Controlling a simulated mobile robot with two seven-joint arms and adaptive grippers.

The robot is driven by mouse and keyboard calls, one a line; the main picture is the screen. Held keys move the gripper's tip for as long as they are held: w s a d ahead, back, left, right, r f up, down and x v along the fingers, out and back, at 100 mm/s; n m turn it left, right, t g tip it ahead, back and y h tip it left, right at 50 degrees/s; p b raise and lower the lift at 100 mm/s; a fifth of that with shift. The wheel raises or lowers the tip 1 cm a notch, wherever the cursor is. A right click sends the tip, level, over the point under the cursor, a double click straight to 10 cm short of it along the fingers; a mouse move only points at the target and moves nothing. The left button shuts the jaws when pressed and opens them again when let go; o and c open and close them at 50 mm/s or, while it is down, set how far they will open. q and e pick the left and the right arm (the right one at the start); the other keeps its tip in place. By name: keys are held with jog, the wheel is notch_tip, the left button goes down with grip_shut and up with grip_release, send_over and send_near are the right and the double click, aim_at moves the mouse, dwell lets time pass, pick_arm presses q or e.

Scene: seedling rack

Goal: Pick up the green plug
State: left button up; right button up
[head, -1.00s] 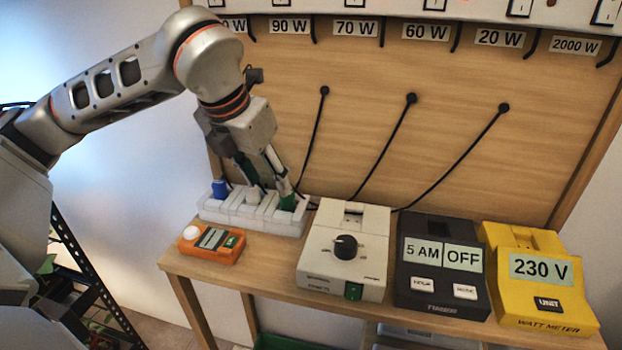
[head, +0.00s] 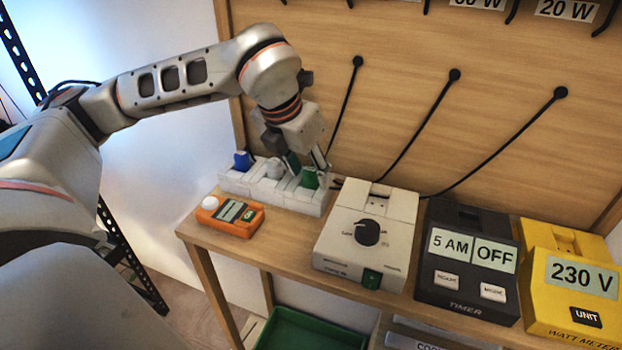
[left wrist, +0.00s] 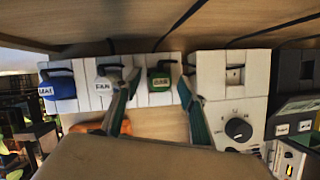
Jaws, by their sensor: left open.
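The green plug (head: 310,178) sits upright in the right-hand part of the white power strip (head: 232,184) at the back of the bench. In the left wrist view the green plug (left wrist: 159,80) has a pale label and a black cord. My left gripper (head: 306,160) is open just above and behind it in the head view. In the left wrist view my left gripper's fingers (left wrist: 158,88) lie on either side of the plug, with visible gaps. Whether they reach down to its height is unclear. My right gripper is not in view.
A white plug (head: 274,168) and a blue plug (head: 243,161) sit left of the green one. An orange meter (head: 233,229) lies in front. A white dial box (head: 350,262), black timer (head: 448,277) and yellow watt meter (head: 540,318) stand to the right. Black cords hang behind.

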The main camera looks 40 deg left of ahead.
pick_arm(q)
grip_shut()
